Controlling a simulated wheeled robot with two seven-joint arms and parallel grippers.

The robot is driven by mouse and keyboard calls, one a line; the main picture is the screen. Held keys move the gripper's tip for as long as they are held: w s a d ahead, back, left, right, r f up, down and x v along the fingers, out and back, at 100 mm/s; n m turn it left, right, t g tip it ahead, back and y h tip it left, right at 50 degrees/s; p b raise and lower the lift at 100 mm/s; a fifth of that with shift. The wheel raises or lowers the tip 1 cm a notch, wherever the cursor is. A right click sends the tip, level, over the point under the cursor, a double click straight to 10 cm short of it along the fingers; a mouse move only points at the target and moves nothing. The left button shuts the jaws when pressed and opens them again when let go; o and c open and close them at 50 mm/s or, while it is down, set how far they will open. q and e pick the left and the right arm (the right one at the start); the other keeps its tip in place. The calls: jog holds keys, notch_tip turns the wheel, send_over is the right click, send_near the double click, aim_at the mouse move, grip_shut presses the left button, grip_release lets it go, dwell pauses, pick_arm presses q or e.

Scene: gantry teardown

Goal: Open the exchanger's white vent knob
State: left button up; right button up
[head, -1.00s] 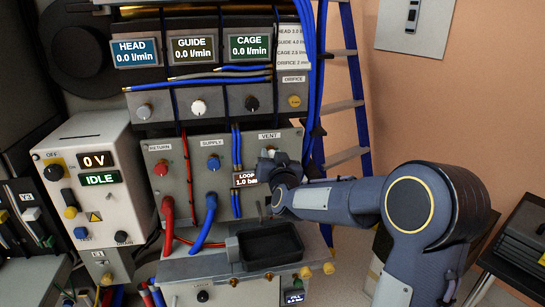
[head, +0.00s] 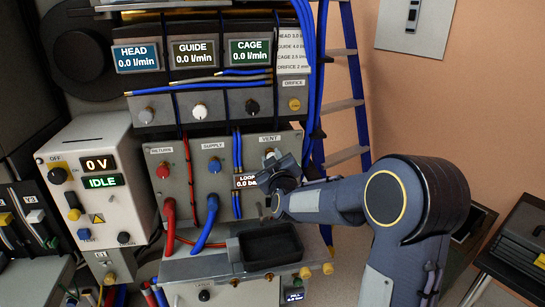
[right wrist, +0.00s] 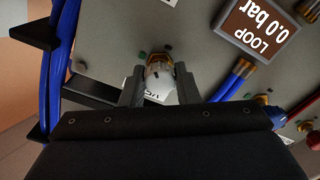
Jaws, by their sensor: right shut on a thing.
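The white vent knob (right wrist: 160,82) is on the exchanger's grey panel (head: 181,185), under the VENT label. My right gripper (head: 273,163) reaches it from the right and covers most of it in the head view. In the right wrist view the gripper's two fingers (right wrist: 159,92) stand on either side of the knob and are shut on it. A dark mark shows on the knob's face. The LOOP display (right wrist: 268,32) beside it reads 0.0 bar; my gripper partly covers it in the head view (head: 245,182). My left gripper is not in view.
The red return knob (head: 163,171) and blue supply knob (head: 214,165) are on the same panel. Red and blue hoses hang below. A black tray (head: 268,246) stands under my right gripper. Blue cables (head: 308,80) and a blue ladder (head: 357,90) are to the right.

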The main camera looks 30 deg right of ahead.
jog(key=n+p, duration=0.1)
jog(key=n, duration=0.4)
jog(key=shift+a+n+p, duration=0.1)
jog(key=shift+n+p, duration=0.2)
jog(key=shift+p, duration=0.05)
jog(key=shift+n+p, duration=0.5)
jog(key=shift+n, duration=1.3)
jog(key=shift+f, duration=0.1)
jog(key=o, duration=1)
jog(key=shift+c, duration=0.2)
jog(key=v, duration=0.7)
jog(key=shift+s, duration=0.4)
jog(key=shift+a, duration=0.1)
